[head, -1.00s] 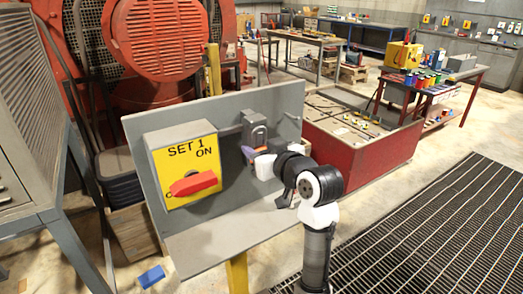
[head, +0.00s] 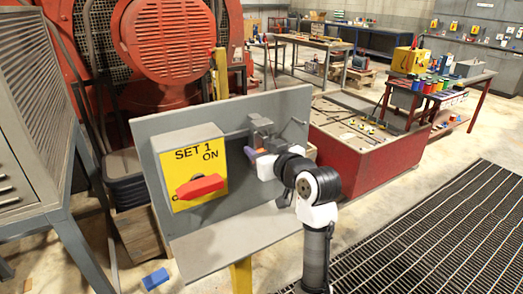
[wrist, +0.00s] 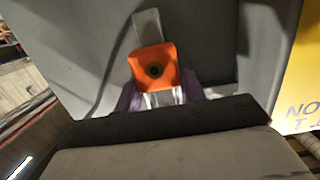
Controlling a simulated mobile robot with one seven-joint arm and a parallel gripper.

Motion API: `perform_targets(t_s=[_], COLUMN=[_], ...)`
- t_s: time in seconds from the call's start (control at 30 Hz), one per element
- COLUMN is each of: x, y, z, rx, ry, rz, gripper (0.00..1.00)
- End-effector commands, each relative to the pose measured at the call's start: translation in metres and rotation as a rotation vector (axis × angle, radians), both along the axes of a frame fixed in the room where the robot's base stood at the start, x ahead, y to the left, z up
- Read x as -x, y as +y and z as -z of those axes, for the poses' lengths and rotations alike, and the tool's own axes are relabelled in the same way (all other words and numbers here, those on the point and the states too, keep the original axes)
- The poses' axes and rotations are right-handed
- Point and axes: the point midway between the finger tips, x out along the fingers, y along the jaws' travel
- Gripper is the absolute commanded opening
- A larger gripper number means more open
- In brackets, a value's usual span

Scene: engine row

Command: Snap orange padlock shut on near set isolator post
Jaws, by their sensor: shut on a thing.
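A grey bar (wrist: 147,25) lies beyond the padlock in the wrist view. I cannot tell whether it is the post or the shackle, or whether the padlock touches it.
The grey backboard (head: 296,108) stands on a yellow post above a sloping grey shelf (head: 240,236). A red bench (head: 350,160) is behind at the right. A blue block (head: 155,279) lies on the floor. A floor grating (head: 440,235) spreads at the right.

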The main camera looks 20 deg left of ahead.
Motion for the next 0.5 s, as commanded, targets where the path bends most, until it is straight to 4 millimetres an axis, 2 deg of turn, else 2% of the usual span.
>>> perform_targets(t_s=[0.5], x=[0.0001], y=[-0.0002], z=[-0.008], rx=[-0.001], ry=[-0.001], rz=[0.0], gripper=[0.14])
